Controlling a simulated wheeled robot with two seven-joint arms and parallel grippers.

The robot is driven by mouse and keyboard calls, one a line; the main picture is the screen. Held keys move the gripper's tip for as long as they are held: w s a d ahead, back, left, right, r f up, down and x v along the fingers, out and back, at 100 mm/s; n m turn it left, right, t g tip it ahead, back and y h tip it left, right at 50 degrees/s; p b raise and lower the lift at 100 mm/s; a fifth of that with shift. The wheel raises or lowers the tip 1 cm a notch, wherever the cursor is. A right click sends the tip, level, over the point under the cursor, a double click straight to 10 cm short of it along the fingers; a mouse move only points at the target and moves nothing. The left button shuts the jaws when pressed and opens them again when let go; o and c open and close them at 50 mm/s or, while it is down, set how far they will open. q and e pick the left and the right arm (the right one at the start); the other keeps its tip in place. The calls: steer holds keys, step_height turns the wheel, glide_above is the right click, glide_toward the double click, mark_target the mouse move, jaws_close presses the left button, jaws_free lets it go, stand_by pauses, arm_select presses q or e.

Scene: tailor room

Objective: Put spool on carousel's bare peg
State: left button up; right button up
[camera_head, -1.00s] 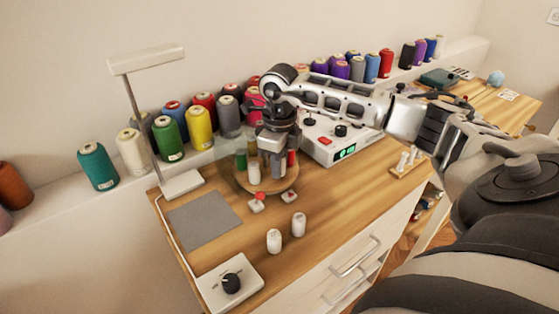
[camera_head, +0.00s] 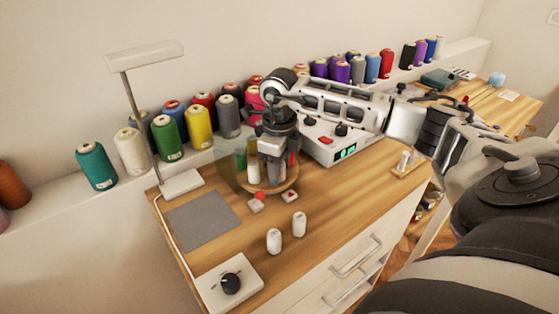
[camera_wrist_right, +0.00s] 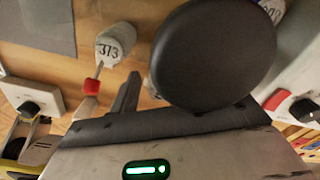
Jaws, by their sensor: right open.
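The carousel (camera_head: 284,187) is a round wooden turntable near the middle of the desk. A green spool (camera_head: 240,160) and a white spool (camera_head: 253,173) stand on its left side; a red one shows partly at right. My right gripper (camera_head: 272,178) is open, pointing down over the carousel and hiding much of it, so I cannot make out the bare peg. Two white spools, one left (camera_head: 274,240) and one right (camera_head: 299,224), stand upright on the desk in front. My left gripper is not in view.
Two small blocks with red marks (camera_head: 257,204) sit before the carousel. A grey mat (camera_head: 203,220), a lamp (camera_head: 182,184) and a knob box (camera_head: 232,283) are at left. A white control box (camera_head: 340,150) stands behind right. Spools line the back ledge.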

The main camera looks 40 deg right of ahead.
step_height(320, 180, up, 16)
stand_by(0.6)
steer(key=shift+s, duration=0.1)
